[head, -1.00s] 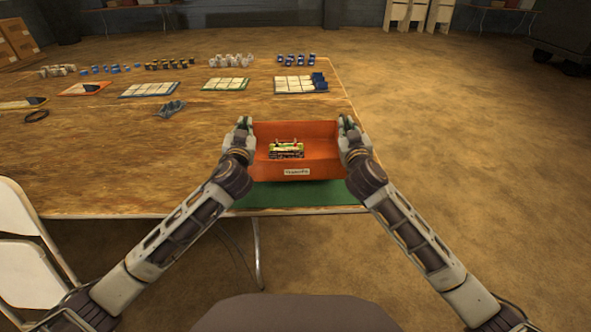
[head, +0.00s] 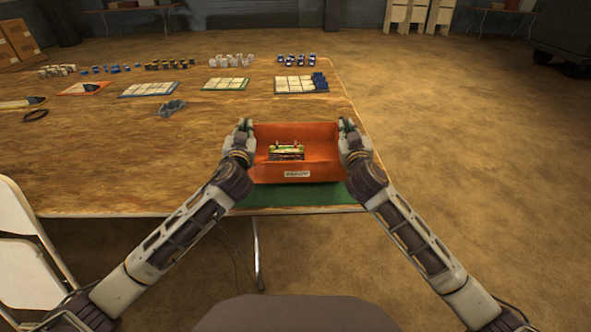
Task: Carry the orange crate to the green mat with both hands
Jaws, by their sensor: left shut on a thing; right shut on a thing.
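The orange crate (head: 265,174) is at the near right part of the table, with a small label on its front wall and a green-and-dark item (head: 287,153) inside. The green mat (head: 290,195) shows below the crate along the table's near edge; the rest of it is hidden behind the crate. My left gripper (head: 241,128) is shut on the crate's left side wall. My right gripper (head: 347,127) is shut on its right side wall. I cannot tell whether the crate's bottom touches the mat.
The wooden table (head: 110,170) has bare room to the left of the crate. Trays with pale cells (head: 300,84) and rows of small parts stand at the back. Clear safety glasses (head: 171,107) lie left of the crate. A white chair (head: 22,240) stands at the left.

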